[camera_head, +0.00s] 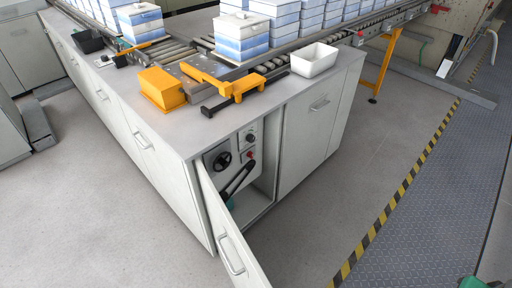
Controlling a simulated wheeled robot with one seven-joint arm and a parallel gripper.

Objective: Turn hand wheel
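A small black hand wheel (222,161) sits on a light grey control panel (211,155) inside the open cabinet under the counter's near corner. The wheel is round and faces outward. Black diagonal bars (238,179) with a teal part at their lower end stand just right of and below the wheel.
The cabinet door (232,240) stands open toward me, its edge left of the opening. A knob (250,138) and a red button (250,155) are beside the wheel. An orange clamp (222,85) and white bin (314,60) stand on the counter above. The floor right of the cabinet is clear.

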